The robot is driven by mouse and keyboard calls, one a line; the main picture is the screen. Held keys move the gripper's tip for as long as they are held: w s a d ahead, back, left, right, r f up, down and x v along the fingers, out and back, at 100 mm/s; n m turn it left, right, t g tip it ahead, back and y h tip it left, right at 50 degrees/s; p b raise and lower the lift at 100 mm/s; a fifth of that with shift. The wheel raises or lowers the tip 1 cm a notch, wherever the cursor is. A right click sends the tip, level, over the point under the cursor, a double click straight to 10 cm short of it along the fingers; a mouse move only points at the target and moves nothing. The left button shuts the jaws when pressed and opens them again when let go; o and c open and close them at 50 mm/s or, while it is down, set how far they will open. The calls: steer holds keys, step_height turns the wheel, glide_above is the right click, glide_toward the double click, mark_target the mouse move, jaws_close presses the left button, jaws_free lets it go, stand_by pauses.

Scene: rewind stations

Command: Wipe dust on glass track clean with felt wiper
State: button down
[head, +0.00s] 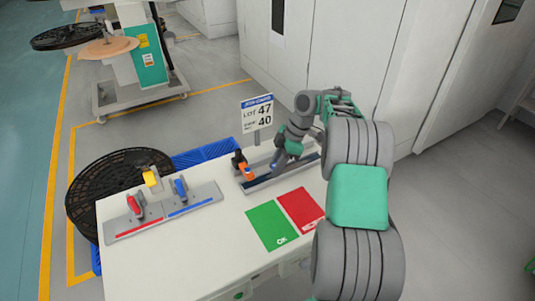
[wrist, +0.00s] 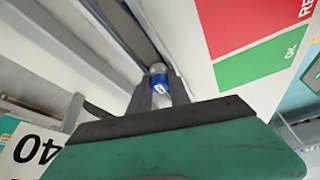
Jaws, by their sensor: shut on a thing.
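The glass track (head: 262,183) is a long dark strip in a grey frame at the back right of the white table. It also shows in the wrist view (wrist: 143,22), running up from the fingers. My gripper (head: 275,166) is low over the track, towards its left part. In the wrist view my gripper (wrist: 159,88) is shut on a small blue and white piece, which seems to be the felt wiper (wrist: 158,79). I cannot tell whether the wiper's underside touches the glass. I cannot make out dust on the strip.
An orange and black device (head: 243,166) stands at the track's left end, close to my gripper. A sign (head: 257,115) stands behind. Green (head: 271,226) and red (head: 300,209) mats lie in front. A grey plate (head: 204,192) with red and blue clamps is at left.

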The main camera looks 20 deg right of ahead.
steer(key=a, duration=0.2)
steer(key=a+b, duration=0.1)
steer(key=shift+s+a+f, duration=0.1)
steer(key=shift+s+f, duration=0.05)
steer(key=shift+s, duration=0.1)
step_height(320, 180, up, 8)
steer(key=p, duration=0.6)
steer(key=shift+r+p, duration=0.2)
steer(key=shift+p, duration=0.15)
